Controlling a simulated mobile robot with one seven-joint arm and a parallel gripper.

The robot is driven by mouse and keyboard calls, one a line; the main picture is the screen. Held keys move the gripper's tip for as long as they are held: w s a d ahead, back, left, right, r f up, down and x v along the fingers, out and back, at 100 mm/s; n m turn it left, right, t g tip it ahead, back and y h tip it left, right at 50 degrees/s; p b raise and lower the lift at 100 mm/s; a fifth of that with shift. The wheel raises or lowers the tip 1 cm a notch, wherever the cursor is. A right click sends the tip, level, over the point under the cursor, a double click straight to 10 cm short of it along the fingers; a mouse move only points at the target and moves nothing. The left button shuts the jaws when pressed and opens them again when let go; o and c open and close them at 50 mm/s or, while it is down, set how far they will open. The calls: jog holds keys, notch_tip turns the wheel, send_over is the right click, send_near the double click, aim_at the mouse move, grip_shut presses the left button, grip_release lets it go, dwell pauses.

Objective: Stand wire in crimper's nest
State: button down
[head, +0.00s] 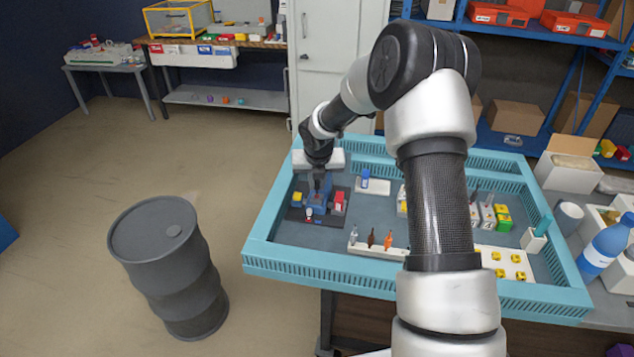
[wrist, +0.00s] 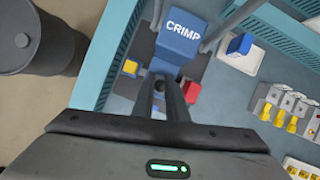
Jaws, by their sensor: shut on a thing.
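The blue crimper, marked CRIMP (wrist: 181,30), stands on a dark base in the left part of the tray; it also shows in the head view (head: 322,191). A yellow block (wrist: 131,67) and a red block (wrist: 192,92) sit on either side of it. My gripper (wrist: 160,84) points down over the front of the crimper. Its two dark fingers are shut on a thin thing, taken to be the wire, which is mostly hidden between them. The nest is also largely hidden by the fingers, so I cannot tell whether the wire touches it.
The blue-walled tray (head: 305,268) surrounds the work area. A white rack with several coloured-tipped pieces (head: 378,249) stands at the front. A white holder with a blue piece (wrist: 240,46) is right of the crimper. A grey barrel (head: 165,262) stands on the floor at left.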

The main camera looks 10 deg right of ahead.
jog(key=shift+f+b, duration=0.5)
jog(key=shift+f, duration=0.45)
dwell(0.4)
jog(key=c, duration=1.7)
grip_release()
jog(key=shift+o, duration=0.6)
jog(key=o, duration=0.3)
notch_tip(320, 180, up, 8)
jog(key=p, duration=0.7)
jog(key=shift+f, duration=0.2)
jog(key=shift+r, duration=0.1)
